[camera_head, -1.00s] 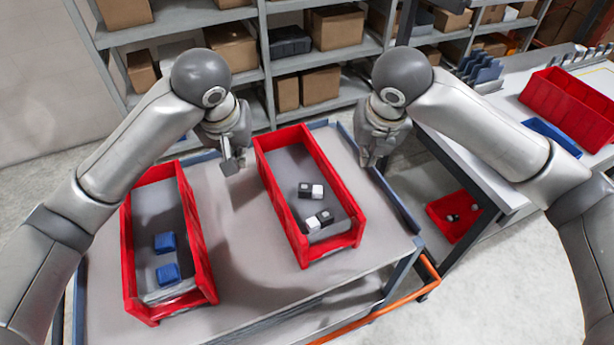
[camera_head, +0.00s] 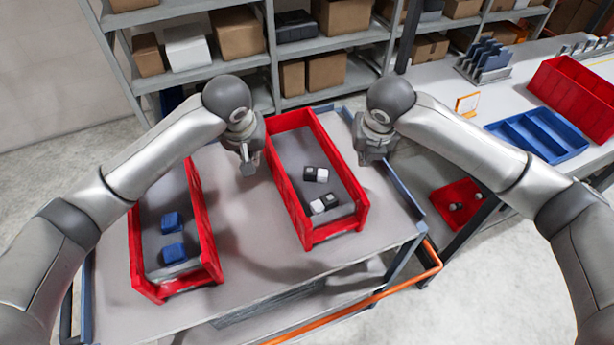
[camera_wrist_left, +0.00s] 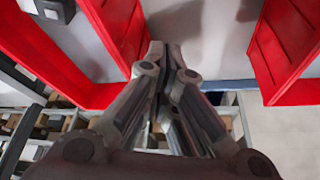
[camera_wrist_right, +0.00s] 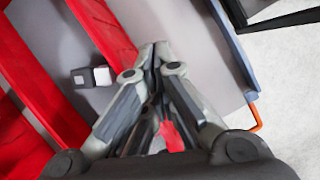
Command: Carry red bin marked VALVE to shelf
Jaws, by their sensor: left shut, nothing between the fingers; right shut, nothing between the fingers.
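Two red bins stand side by side on a grey cart. The left bin (camera_head: 137,250) holds two blue pieces (camera_head: 173,237). The middle bin (camera_head: 297,215) holds black and white blocks (camera_head: 317,174), also seen in the right wrist view (camera_wrist_right: 92,76). No VALVE marking is readable on either. My left gripper (camera_head: 247,168) is shut and empty by the middle bin's left wall; in the left wrist view its fingers (camera_wrist_left: 158,50) lie between the two bins. My right gripper (camera_head: 376,158) is shut and empty beside the middle bin's right wall; its fingers (camera_wrist_right: 154,52) show in the right wrist view.
A grey shelf rack (camera_head: 190,75) with cardboard boxes stands behind the cart. A bench at right carries another red bin (camera_head: 573,98) and a blue tray (camera_head: 538,135). A red bin (camera_head: 457,203) sits low beneath the bench. The cart has an orange handle (camera_head: 400,288).

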